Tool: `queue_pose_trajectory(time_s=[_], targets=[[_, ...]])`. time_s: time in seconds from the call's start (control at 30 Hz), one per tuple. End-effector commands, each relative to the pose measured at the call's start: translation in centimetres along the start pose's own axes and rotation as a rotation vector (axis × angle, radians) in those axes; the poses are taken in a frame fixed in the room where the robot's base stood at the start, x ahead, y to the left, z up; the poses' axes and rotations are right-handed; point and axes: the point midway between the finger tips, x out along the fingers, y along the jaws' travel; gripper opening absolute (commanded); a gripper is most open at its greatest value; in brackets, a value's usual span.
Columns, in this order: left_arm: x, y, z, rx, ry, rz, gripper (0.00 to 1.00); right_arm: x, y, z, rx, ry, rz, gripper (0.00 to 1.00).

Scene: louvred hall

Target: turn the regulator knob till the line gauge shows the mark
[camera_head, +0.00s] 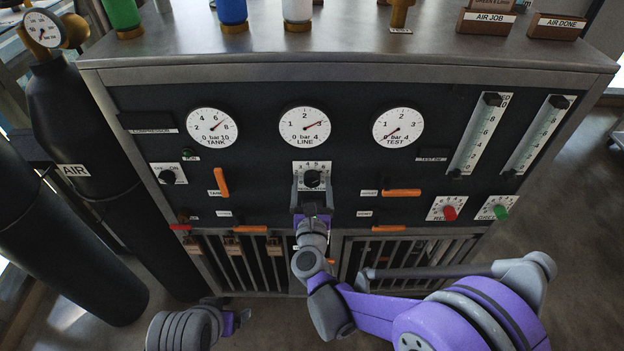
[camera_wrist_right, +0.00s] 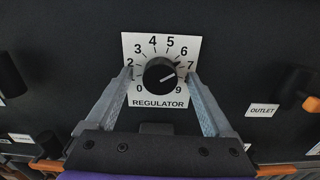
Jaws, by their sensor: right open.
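The black regulator knob (camera_head: 312,178) sits on a white dial plate in the middle of the panel. My right gripper (camera_head: 312,187) is open, with one finger on each side of the knob; a gap shows between knob and fingers in the wrist view. The line gauge (camera_head: 305,126) is above the knob; its needle points up and right, near 3. My left gripper (camera_head: 236,321) is low at the left, away from the panel, its fingers unclear.
The tank gauge (camera_head: 212,128) and test gauge (camera_head: 398,127) flank the line gauge. Orange lever handles (camera_head: 221,182) stick out nearby, another (camera_head: 402,193) to the right. Black cylinders (camera_head: 72,120) stand left of the cabinet. The outlet label (camera_wrist_right: 262,110) is right of the dial.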

Motion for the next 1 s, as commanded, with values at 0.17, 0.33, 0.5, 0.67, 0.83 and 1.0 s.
queue_pose_trajectory(time_s=[0.17, 0.33, 0.5, 0.67, 0.83, 1.0], targets=[[0.5, 0.0, 0.4, 0.000, -0.002, 0.000, 0.87, -2.2, 0.0, -0.1, 0.000, 0.001, 0.002, 0.87], [0.8, 0.0, 0.6, 0.000, -0.004, 0.000, 0.87, -4.3, 0.0, -0.1, 0.001, 0.001, 0.002, 0.87], [1.0, 0.0, 0.8, 0.000, -0.005, 0.000, 0.87, -6.0, 0.0, -0.1, 0.000, 0.000, 0.001, 0.87], [1.1, 0.0, 0.8, 0.000, -0.005, 0.000, 0.87, -6.5, 0.0, 0.0, 0.000, 0.001, 0.000, 0.87], [1.0, 0.0, 0.8, 0.000, -0.005, 0.000, 0.87, -6.5, 0.0, 0.0, 0.000, 0.000, 0.000, 0.87], [1.1, 0.0, 0.8, 0.000, -0.005, 0.000, 0.87, -7.1, 0.0, 0.0, 0.001, 0.000, 0.001, 0.87]])
